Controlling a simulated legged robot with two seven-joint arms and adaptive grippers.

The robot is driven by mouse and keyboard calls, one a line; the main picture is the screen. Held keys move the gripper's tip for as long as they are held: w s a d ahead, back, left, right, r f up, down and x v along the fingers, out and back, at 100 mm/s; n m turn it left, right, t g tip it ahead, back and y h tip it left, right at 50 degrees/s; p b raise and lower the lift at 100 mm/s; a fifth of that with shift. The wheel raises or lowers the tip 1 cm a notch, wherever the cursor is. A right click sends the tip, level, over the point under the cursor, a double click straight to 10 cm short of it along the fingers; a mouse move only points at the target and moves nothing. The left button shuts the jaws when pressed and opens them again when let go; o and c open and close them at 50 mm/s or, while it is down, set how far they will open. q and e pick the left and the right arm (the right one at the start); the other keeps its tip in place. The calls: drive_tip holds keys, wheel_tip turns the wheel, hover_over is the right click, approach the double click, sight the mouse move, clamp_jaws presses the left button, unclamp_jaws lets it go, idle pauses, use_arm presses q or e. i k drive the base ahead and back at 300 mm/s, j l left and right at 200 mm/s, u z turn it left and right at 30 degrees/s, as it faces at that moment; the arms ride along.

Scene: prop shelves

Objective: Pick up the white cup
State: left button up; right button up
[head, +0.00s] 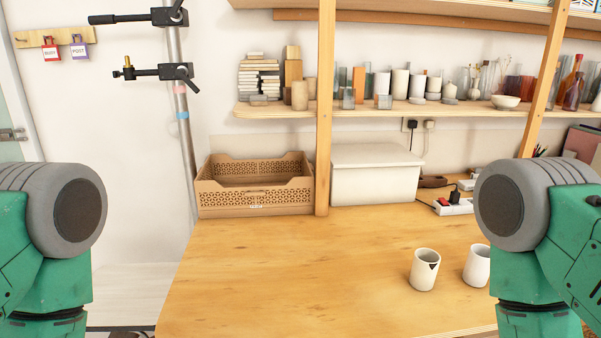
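Two pale cups stand upright on the right part of the wooden table. The left one is an off-white cup with a small black triangle near its rim (423,273). The other is a plain white cup (476,267), just right of it and a little apart. My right arm covers part of its right side. Only upper links of my two arms show, at the left and right edges. Neither gripper is in view.
The wooden table (290,277) is clear at its middle and front. A brown perforated crate (255,209) and a white lidded box (375,187) stand at the back, with a wooden post (325,120) between them. A white power strip (455,206) lies at the back right. A shelf (400,108) with vases hangs above.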

sight(476, 273)
drive_tip(key=z, duration=1.15)
